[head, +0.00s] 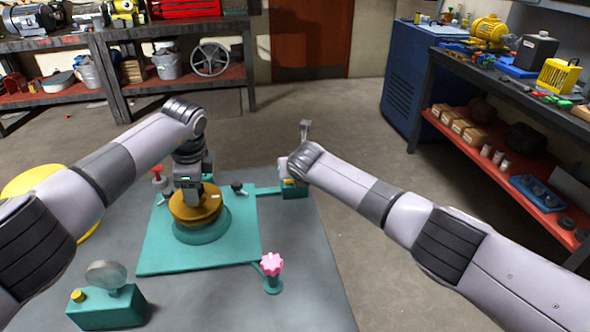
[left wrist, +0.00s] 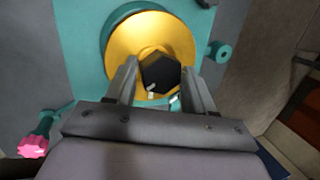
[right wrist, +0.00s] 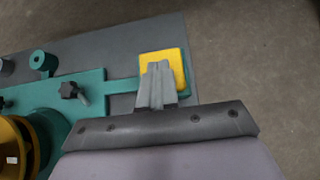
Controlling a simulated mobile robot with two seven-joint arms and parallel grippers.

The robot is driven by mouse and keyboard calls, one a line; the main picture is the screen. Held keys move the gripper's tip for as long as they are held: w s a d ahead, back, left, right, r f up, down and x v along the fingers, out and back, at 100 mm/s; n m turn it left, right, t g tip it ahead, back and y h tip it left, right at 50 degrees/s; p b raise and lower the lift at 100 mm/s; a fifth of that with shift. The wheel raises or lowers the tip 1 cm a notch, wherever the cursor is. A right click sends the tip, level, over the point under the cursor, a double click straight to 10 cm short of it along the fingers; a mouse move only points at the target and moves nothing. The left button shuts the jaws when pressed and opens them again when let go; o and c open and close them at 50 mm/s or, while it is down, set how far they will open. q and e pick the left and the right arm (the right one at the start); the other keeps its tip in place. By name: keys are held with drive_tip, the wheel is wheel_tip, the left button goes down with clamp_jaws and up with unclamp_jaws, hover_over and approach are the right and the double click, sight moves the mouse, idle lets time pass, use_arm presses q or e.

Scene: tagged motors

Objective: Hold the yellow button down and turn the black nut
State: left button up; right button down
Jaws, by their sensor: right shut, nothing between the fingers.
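The black nut (left wrist: 161,74) is a hexagon at the middle of a gold disc (left wrist: 112,47), seen in the left wrist view. My left gripper (left wrist: 160,84) is open, with one finger on each side of the nut; I cannot tell whether they touch it. In the head view my left gripper (head: 188,197) points down over the gold disc (head: 208,207), and the nut is hidden. The yellow button (right wrist: 180,65) is a square pad at the end of a teal arm. My right gripper (right wrist: 157,70) is shut and empty, its tips over the button, seemingly against it; how far it is pressed is unclear.
The teal plate (head: 160,253) lies on a grey table (head: 315,275). A black knob (head: 238,188), a pink knob (head: 271,265) and a red-topped post (head: 158,173) stand around the disc. A teal box (head: 105,308) with a clear round piece is at front left.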

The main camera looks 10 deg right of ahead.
use_arm(q)
drive_tip(key=m, duration=0.3)
drive_tip(key=shift+s+a+h, duration=0.1)
drive_tip(key=shift+a+h, duration=0.05)
drive_tip(key=shift+h, duration=0.25)
drive_tip(key=m+h, duration=0.1)
drive_tip(key=m, duration=0.3)
drive_tip(key=shift+m, duration=0.3)
drive_tip(key=m+h, duration=0.1)
drive_tip(key=m, duration=0.2)
drive_tip(key=shift+a+m, duration=0.15)
drive_tip(key=shift+m, duration=0.25)
drive_tip(key=m+h, duration=0.1)
drive_tip(key=m, duration=0.2)
drive_tip(key=shift+m+g, duration=0.3)
